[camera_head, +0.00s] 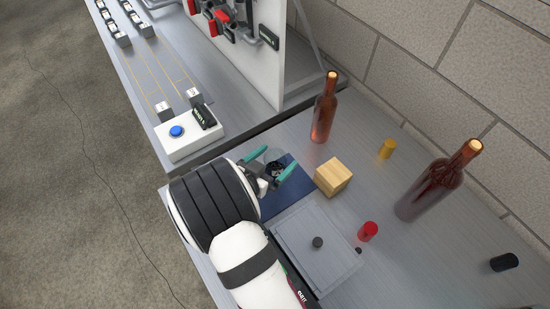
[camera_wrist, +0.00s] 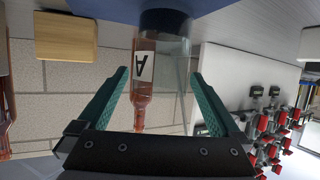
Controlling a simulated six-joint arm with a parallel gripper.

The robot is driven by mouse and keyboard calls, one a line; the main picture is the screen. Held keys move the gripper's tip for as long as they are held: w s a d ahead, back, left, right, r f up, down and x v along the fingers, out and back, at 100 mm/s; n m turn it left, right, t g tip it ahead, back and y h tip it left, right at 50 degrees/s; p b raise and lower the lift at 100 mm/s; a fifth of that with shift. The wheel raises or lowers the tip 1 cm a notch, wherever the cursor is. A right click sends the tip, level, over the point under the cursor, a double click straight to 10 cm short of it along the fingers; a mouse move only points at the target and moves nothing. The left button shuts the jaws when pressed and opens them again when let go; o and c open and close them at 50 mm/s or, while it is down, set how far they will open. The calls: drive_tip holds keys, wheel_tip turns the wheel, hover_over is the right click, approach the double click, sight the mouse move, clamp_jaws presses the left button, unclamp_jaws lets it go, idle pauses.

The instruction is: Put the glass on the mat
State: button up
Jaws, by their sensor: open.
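The clear glass (camera_head: 274,158) stands by the far edge of the dark blue mat (camera_head: 293,187), and its base appears to be on it. In the wrist view, which is upside down, the glass (camera_wrist: 172,62) shows between the fingers with its dark-looking base at the top. My gripper (camera_head: 274,165) is open, with one green finger on each side of the glass. In the wrist view my gripper (camera_wrist: 160,72) shows small gaps between fingers and glass. Part of the mat is hidden by my arm.
A wooden block (camera_head: 333,177) stands right of the mat, and a brown bottle (camera_head: 324,108) behind it. A grey plate with a dark knob (camera_head: 300,246) lies in front. A larger bottle (camera_head: 438,182), a red cap (camera_head: 368,231) and a yellow cork-like piece (camera_head: 387,149) stand further right.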

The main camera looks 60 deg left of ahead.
drive_tip(key=v, duration=0.8)
drive_tip(key=w+r+m+g, duration=0.3)
drive_tip(key=w+r, duration=0.1)
drive_tip(key=w, duration=0.6)
drive_tip(key=w+d+r+m+g+y, duration=0.1)
drive_tip(key=w+d+r+g, duration=0.15)
drive_tip(key=d, duration=0.35)
drive_tip(key=w+d+r+m+g, duration=0.1)
drive_tip(key=w+d+r+g, duration=0.1)
drive_tip(key=d+r, duration=0.25)
drive_tip(key=s+d+m+g+h, duration=0.1)
drive_tip(key=s+d, duration=0.4)
drive_tip(key=d, duration=0.4)
drive_tip(key=s+d+r+m+g+h, duration=0.1)
drive_tip(key=s+d, duration=0.4)
drive_tip(key=d, duration=0.5)
drive_tip(key=s+d+r+m+g+h, duration=0.1)
drive_tip(key=s+d+m+g+h, duration=0.1)
drive_tip(key=s+d, duration=0.3)
drive_tip(key=d+m+g, duration=0.1)
drive_tip(key=d, duration=0.3)
drive_tip(key=shift+d+r, duration=0.25)
drive_tip(key=shift+d, duration=0.15)
idle(2.0)
